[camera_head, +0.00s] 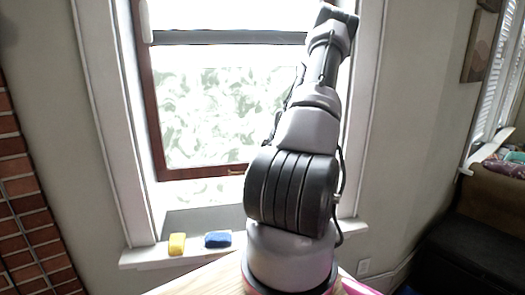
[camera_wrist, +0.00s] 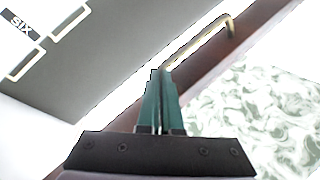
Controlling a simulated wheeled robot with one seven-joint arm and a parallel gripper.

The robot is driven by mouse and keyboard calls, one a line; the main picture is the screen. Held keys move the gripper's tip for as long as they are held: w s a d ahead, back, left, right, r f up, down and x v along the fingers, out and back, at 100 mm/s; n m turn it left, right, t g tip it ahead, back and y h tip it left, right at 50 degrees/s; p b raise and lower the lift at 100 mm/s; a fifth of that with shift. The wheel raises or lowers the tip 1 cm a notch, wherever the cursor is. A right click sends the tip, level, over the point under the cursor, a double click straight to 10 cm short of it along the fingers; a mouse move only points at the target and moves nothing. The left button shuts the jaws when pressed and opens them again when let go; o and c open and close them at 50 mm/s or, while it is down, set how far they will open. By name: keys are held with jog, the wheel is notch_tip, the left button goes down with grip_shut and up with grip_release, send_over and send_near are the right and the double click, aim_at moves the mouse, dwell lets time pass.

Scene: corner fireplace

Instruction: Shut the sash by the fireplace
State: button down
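The sash is a window panel in a dark brown frame with leafy-patterned glass, behind my arm. Its bottom rail (camera_head: 200,173) stands above the sill, with a bright gap below. In the wrist view, the brown rail (camera_wrist: 215,62) crosses diagonally and carries a thin brass handle (camera_wrist: 200,40). My gripper (camera_wrist: 159,72) has its teal fingers together with no clear gap at the tips. The tips overlap the near end of the handle in the picture; I cannot tell whether they touch it. In the head view my gripper cannot be made out at the arm's end.
A yellow block (camera_head: 177,244) and a blue block (camera_head: 217,239) rest on the white sill (camera_head: 150,257). A brick fireplace (camera_head: 30,200) stands at the left. A dark seat (camera_head: 485,235) is at the right. A grey surface (camera_wrist: 85,65) lies beside the rail in the wrist view.

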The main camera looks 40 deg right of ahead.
notch_tip(320, 180, down, 19)
jog(key=shift+a+r, duration=0.1)
jog(key=shift+r, duration=0.05)
jog(key=shift+s+f, duration=0.1)
jog(key=shift+f, duration=0.2)
